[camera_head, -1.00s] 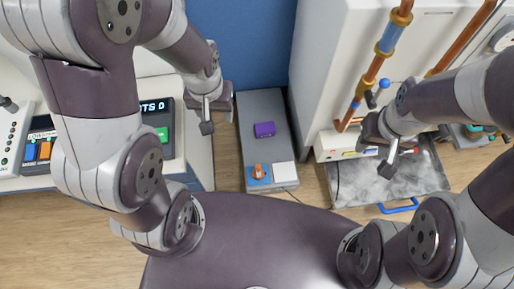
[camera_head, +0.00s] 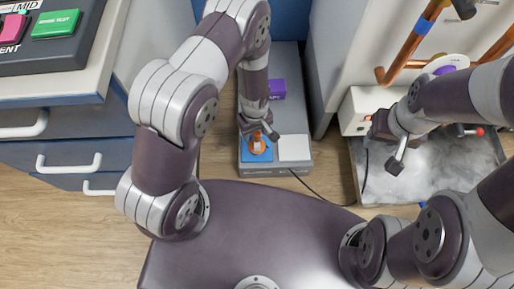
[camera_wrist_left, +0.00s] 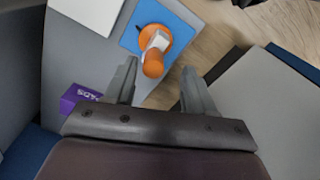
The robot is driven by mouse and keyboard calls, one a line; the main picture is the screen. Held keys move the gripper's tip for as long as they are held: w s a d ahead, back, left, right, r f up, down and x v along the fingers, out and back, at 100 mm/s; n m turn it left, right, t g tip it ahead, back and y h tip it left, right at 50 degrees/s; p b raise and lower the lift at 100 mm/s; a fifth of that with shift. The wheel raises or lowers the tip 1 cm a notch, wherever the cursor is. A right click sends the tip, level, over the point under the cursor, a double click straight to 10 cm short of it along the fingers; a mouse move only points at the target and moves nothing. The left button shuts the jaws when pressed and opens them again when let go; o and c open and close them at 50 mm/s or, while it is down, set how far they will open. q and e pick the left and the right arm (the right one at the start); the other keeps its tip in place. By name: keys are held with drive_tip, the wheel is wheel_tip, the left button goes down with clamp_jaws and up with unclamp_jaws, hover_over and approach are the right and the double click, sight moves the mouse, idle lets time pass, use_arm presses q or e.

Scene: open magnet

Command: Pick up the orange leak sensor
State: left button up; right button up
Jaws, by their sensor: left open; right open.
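The orange leak sensor (camera_head: 257,145) sits on a blue square pad (camera_head: 245,155) at the front of a low grey platform. In the left wrist view the orange leak sensor (camera_wrist_left: 153,64) shows an orange round base and a pale middle, on the blue pad (camera_wrist_left: 150,14). My left gripper (camera_head: 259,130) is above the sensor's far side. In the wrist view my open left gripper (camera_wrist_left: 158,88) has its fingers apart, with the sensor just beyond the gap between their tips. My right gripper (camera_head: 391,150) is open and empty over a tray at the right.
A white square (camera_head: 294,148) lies beside the blue pad. A purple box (camera_head: 277,89) stands farther back on the grey platform (camera_head: 290,118). A grey mottled tray (camera_head: 420,178) and copper pipes (camera_head: 415,48) are at right. A drawer cabinet (camera_head: 75,150) stands at left.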

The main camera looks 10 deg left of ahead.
sight(257, 138)
use_arm(q)
drive_tip(key=f+b, duration=0.1)
drive_tip(key=f, duration=0.1)
drive_tip(key=f+b, duration=0.3)
drive_tip(key=f, duration=0.1)
drive_tip(key=shift+w+d+b, duration=0.25)
drive_tip(key=shift+w+b, duration=0.05)
drive_tip(key=shift+b, duration=0.05)
drive_tip(key=shift+r, duration=0.2)
clamp_jaws()
